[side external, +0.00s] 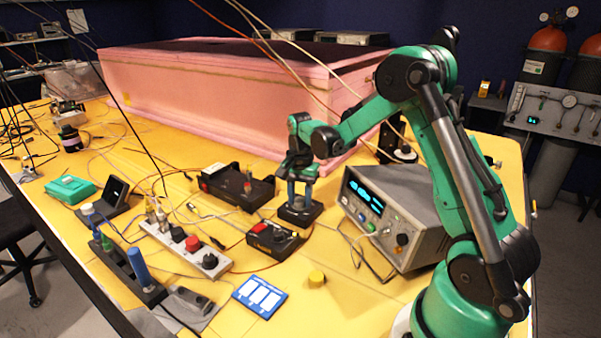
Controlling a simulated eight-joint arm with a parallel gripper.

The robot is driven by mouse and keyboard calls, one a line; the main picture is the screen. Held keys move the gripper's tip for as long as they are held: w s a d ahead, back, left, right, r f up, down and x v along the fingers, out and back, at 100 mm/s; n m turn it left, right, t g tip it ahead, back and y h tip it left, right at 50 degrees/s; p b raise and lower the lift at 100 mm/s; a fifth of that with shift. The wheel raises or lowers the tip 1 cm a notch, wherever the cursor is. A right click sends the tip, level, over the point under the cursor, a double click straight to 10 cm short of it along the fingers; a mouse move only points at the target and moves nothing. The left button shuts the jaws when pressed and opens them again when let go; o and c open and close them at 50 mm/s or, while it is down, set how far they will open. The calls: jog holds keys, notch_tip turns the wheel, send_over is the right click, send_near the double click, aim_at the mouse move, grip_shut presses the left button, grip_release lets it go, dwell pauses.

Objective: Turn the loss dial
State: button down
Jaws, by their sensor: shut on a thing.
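My gripper (299,196) points straight down over a small dark box (300,214) on the yellow table, just left of the grey instrument. Its fingers are shut on what appears to be the loss dial on top of this box. The dial itself is hidden by the fingers, so I cannot see its marks or its angle.
A grey instrument (405,205) with a lit display stands close on the right. A black box with an orange label (273,238) and a larger black box (237,186) lie left of my gripper. The pink foam enclosure (215,95) rises behind. Loose cables cross the yellow table.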

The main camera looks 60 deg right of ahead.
aim_at(300, 199)
dwell(0.5)
jog(key=c, duration=0.5)
grip_release()
jog(key=shift+r, duration=2.8)
jog(key=shift+a+r, duration=0.25)
jog(key=shift+a, duration=0.05)
jog(key=s+a+r+n+t, duration=0.2)
jog(key=s+a+n+t, duration=0.1)
jog(key=a+n, duration=0.4)
jog(key=s+a+r+n+t, duration=0.2)
jog(key=s+a+n+t, duration=0.2)
jog(key=a+n, duration=0.4)
jog(key=shift+s+a+r, duration=0.35)
jog(key=shift+s, duration=0.45)
